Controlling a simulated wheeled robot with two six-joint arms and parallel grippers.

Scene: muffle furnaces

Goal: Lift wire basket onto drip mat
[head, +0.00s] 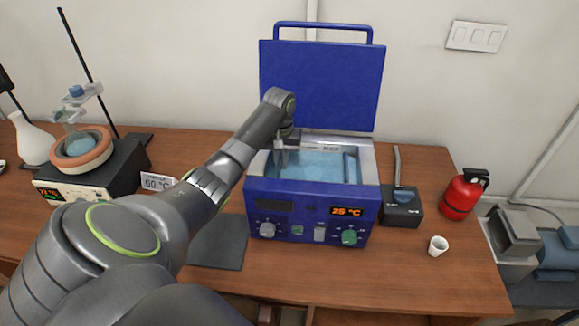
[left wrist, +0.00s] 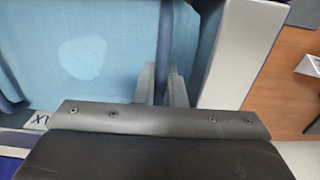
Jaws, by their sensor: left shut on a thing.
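The blue water bath (head: 312,205) stands mid-table with its lid (head: 322,85) raised and pale blue water inside. My left gripper (head: 281,160) reaches down into the bath's left part. In the left wrist view my fingers (left wrist: 163,88) are shut on a thin blue-grey bar, seemingly part of the wire basket (left wrist: 163,45). The rest of the basket is hidden or cannot be made out against the water. The dark drip mat (head: 222,246) lies flat and bare on the table, left of the bath, partly covered by my arm. My right gripper is not in view.
A hotplate (head: 75,190) with a bowl and stand is at the left, with a white flask (head: 33,142) behind.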

